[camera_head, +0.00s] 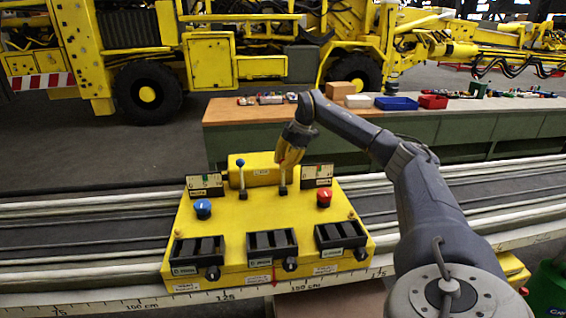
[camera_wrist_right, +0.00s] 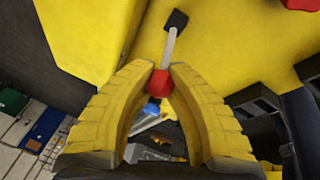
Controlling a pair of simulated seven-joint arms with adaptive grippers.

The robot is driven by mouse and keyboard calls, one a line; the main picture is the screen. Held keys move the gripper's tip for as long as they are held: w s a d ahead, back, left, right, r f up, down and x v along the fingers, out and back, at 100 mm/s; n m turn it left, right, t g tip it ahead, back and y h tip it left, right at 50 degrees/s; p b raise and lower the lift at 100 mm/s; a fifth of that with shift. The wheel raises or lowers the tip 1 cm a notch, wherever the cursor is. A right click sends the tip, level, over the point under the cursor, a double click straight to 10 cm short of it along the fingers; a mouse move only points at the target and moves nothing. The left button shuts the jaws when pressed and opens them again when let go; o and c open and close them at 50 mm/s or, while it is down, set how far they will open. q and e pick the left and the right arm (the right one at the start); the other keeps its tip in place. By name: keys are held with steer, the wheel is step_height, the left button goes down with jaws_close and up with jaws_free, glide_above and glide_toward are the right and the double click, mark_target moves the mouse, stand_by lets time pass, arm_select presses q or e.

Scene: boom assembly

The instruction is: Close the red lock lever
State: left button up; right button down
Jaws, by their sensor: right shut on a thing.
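The red lock lever is a pale shaft (camera_head: 283,177) standing on the yellow control box (camera_head: 240,235) in the head view. Its ball knob is hidden there behind my right gripper (camera_head: 289,152). In the right wrist view the lever's red ball knob (camera_wrist_right: 158,84) sits between the yellow fingertips of my right gripper (camera_wrist_right: 162,75), which is shut on it. The shaft (camera_wrist_right: 169,47) runs from the knob to a black base (camera_wrist_right: 177,20). My left gripper is not in view.
A blue-knobbed lever (camera_head: 241,172) stands left of the red one. A blue dial (camera_head: 203,208), a red dial (camera_head: 324,197), two upright label panels and three black slotted modules (camera_head: 272,243) are on the box. A bench (camera_head: 240,112) with bins and small parts stands behind.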

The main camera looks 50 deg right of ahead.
steer(key=shift+s+a+f+n+t+h, duration=0.15)
steer(key=shift+s+a+n+t+h, duration=0.1)
steer(key=shift+s+a+t+h, duration=0.45)
steer(key=shift+s+a+f+n+t+h, duration=0.15)
steer(key=shift+s+a+n+t+h, duration=0.2)
steer(key=shift+s+a+t, duration=0.5)
steer(key=shift+w+d, duration=0.15)
steer(key=shift+w, duration=0.05)
steer(key=c, duration=1.4)
jaws_free()
steer(key=shift+c, duration=0.2)
steer(key=o, duration=0.3)
steer(key=shift+f, duration=0.1)
steer(key=shift+o, duration=0.2)
steer(key=shift+s, duration=0.1)
steer(key=shift+d, duration=0.1)
steer(key=v, duration=1.2)
steer(key=shift+s, duration=0.1)
